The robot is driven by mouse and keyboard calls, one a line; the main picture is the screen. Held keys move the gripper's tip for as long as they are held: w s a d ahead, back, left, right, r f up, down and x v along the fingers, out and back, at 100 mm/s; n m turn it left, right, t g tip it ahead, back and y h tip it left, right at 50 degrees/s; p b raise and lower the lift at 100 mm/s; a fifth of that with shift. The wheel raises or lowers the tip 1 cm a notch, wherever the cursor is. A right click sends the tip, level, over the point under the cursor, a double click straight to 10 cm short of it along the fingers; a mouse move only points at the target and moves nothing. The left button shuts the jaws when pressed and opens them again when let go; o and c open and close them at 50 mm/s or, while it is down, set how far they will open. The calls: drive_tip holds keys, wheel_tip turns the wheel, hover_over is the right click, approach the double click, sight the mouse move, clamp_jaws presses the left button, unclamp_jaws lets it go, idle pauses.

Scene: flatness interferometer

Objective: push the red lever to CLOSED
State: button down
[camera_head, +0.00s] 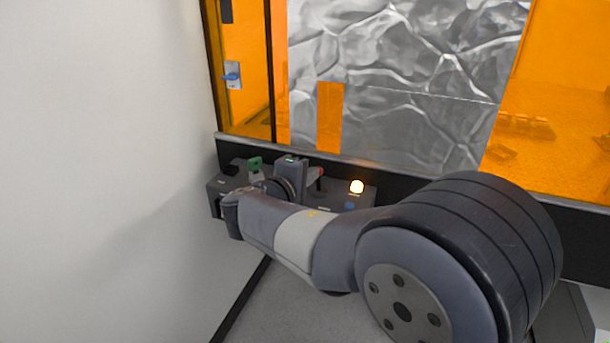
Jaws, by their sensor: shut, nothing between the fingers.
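A small piece of the red lever (318,172) shows just right of my gripper (292,168), at the control box. The rest of the lever and any CLOSED marking on it are hidden or too small to read. My arm reaches in from the lower right, and my gripper is over the dark control box (367,194). The gripper is shut and seems to hold nothing. Its fingertips are mostly hidden, so I cannot tell whether it touches the lever.
A lit yellow lamp (357,187) and a blue button (349,205) are on the box's right part. A green part (255,164) stands at its left. An orange window (560,100) rises behind, and a white wall (100,150) bounds the left.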

drive_tip(key=w+r+g+y+p, duration=0.1)
drive_tip(key=p, duration=0.3)
drive_tip(key=w+d+r+g+p, duration=0.1)
drive_tip(key=g+p, duration=0.1)
drive_tip(key=p, duration=0.3)
drive_tip(key=shift+w+r+g+y+p, duration=0.1)
drive_tip(key=shift+w+g+y+p, duration=0.2)
drive_tip(key=shift+w+y, duration=0.1)
drive_tip(key=shift+f+n+b, duration=0.3)
drive_tip(key=shift+f+b, duration=0.1)
drive_tip(key=shift+f, duration=0.15)
drive_tip(key=shift+r, duration=0.1)
drive_tip(key=shift+r+p, duration=0.4)
drive_tip(key=shift+r, duration=0.35)
